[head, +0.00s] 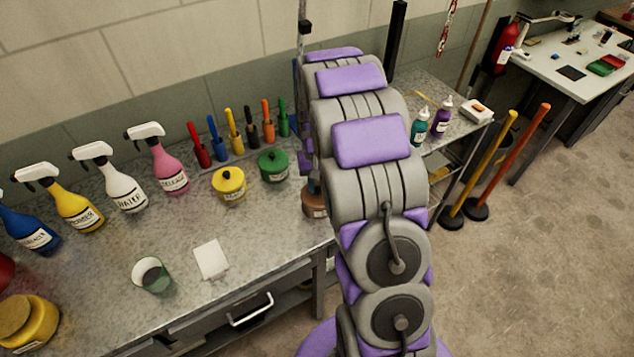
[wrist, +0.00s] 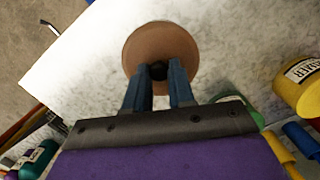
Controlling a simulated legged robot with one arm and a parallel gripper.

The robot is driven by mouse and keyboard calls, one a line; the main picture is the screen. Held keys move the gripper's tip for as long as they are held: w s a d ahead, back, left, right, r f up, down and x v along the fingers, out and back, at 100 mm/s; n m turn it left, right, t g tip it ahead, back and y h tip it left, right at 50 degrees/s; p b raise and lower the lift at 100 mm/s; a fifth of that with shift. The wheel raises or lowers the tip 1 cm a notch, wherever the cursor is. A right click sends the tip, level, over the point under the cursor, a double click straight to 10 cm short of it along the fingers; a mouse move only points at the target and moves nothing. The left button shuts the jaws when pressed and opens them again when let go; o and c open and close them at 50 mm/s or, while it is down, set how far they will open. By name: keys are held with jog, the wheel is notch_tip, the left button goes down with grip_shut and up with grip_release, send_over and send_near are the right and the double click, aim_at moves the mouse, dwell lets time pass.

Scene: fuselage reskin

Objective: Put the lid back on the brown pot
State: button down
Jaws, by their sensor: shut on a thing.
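The brown pot (head: 313,206) stands near the front edge of the workbench, to the right of the green pot. My arm hides much of it in the head view. In the wrist view, the round brown lid (wrist: 138,52) fills the space ahead of my fingers. My gripper (wrist: 158,72) is shut on the lid's dark knob, with one blue finger on each side. The lid hides whatever lies below it, so I cannot tell whether it touches the pot's rim. In the head view the fingertips show just above the brown pot.
The yellow pot (head: 229,187) and green pot (head: 274,167) stand to the left. Spray bottles line the back left. Teal (head: 419,127) and purple (head: 442,118) bottles stand right of my arm.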

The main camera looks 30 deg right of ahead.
dwell(0.3)
jog(key=c, duration=0.9)
grip_release()
jog(key=shift+o, duration=0.5)
jog(key=o, duration=0.4)
jog(key=shift+r, duration=0.15)
jog(key=shift+r+p, duration=1.35)
jog(key=shift+r, duration=2)
